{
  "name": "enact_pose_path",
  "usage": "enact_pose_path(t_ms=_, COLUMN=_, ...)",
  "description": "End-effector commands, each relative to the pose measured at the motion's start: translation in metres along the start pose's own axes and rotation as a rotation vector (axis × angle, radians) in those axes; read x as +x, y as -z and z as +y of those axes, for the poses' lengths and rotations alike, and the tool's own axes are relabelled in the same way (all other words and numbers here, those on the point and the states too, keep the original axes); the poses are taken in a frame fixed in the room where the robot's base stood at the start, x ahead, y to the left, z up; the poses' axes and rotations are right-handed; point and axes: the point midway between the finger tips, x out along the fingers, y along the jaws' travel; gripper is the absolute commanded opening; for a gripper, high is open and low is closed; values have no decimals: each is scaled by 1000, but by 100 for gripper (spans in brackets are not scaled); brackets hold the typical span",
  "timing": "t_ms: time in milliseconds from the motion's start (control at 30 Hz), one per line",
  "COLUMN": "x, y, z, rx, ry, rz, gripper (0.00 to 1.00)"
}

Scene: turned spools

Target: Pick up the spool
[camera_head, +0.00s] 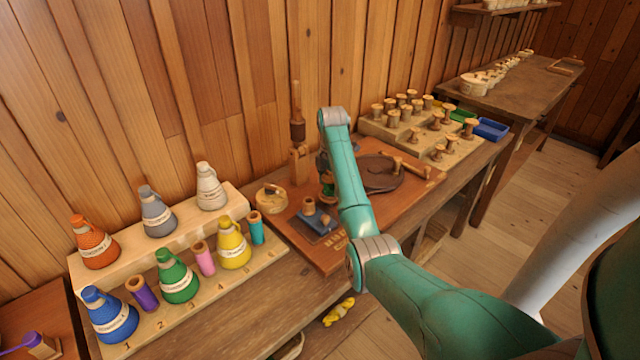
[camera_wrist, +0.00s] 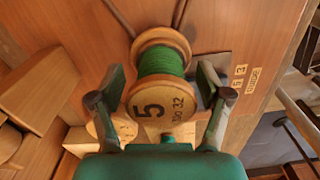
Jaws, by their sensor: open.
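The spool (camera_wrist: 160,100) is wound with green thread between wooden flanges. Its near flange is marked "5" and "No 32". In the wrist view my gripper (camera_wrist: 162,82) is open, one finger on each side of the spool, with a narrow gap visible at each side. In the head view the green spool (camera_head: 327,190) shows small on the brown board, below my gripper (camera_head: 325,172), partly hidden by my arm. Whether a finger touches the spool is hard to tell.
A wooden spool (camera_head: 309,206) stands on a dark blue pad (camera_head: 318,222) close by. A round dark disc (camera_head: 380,176) lies to the right. A tall wooden spindle (camera_head: 297,130) stands behind. Thread cones on a stepped rack (camera_head: 258,262) are at left; several bare spools fill a rack (camera_head: 470,150) at right.

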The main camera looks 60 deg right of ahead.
Motion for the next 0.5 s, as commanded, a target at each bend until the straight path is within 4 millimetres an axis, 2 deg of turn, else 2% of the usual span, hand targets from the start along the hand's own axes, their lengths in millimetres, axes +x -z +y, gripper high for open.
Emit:
enact_pose_path(t_ms=267, x=2, y=-1, z=-2, rx=0, ry=0, rz=0, gripper=77)
enact_pose_path(t_ms=367, x=2, y=-1, z=-2, rx=0, ry=0, rz=0, gripper=57)
enact_pose_path(t_ms=500, x=2, y=-1, z=-2, rx=0, ry=0, rz=0, gripper=22)
